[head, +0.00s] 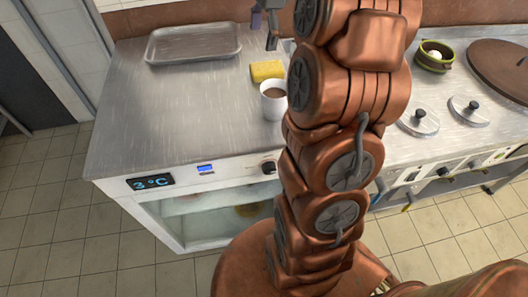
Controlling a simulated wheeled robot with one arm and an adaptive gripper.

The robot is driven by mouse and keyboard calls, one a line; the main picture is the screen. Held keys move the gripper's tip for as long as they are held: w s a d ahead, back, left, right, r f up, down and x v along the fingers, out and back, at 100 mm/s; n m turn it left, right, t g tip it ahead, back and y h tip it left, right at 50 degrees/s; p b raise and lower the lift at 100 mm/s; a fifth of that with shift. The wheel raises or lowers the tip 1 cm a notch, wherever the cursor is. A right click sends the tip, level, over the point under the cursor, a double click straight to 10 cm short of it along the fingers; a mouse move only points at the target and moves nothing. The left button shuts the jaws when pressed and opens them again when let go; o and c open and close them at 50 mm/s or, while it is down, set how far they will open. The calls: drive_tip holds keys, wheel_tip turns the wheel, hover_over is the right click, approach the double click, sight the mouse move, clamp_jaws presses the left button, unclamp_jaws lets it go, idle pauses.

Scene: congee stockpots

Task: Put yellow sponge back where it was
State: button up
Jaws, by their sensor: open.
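The yellow sponge (266,70) lies on the steel counter, just behind a white cup and left of my arm. My gripper (264,28) shows in part at the top edge of the head view, above and behind the sponge in the picture. It is open, and no object shows in it. Its upper part is cut off by the frame. The sponge is apart from the gripper.
A white cup (273,108) of brown liquid stands right in front of the sponge. An empty metal tray (190,60) lies at the back left. The counter (165,115) is clear at left. A green pot (434,60) and round lids (418,121) are at right.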

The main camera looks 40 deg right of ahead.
drive_tip(key=s+a+f+n+g, duration=0.1)
drive_tip(key=s+a+n, duration=0.55)
drive_tip(key=a, duration=0.45)
drive_tip(key=s+a+f+n, duration=0.3)
drive_tip(key=s+n, duration=0.1)
drive_tip(key=s, duration=0.3)
drive_tip(key=s+a+f+n+g+h, duration=0.1)
drive_tip(key=s+a+f+n, duration=0.2)
drive_tip(key=s+n, duration=0.2)
drive_tip(key=s+a+f+n, duration=0.3)
drive_tip(key=s+a+n, duration=0.1)
drive_tip(key=s, duration=0.5)
drive_tip(key=shift+s+f+n+h, duration=0.2)
drive_tip(key=shift+f+n+h, duration=0.1)
drive_tip(key=shift+n, duration=0.45)
drive_tip(key=shift+r, duration=0.1)
wheel_tip(320, 180, up, 7)
drive_tip(key=p, duration=0.7)
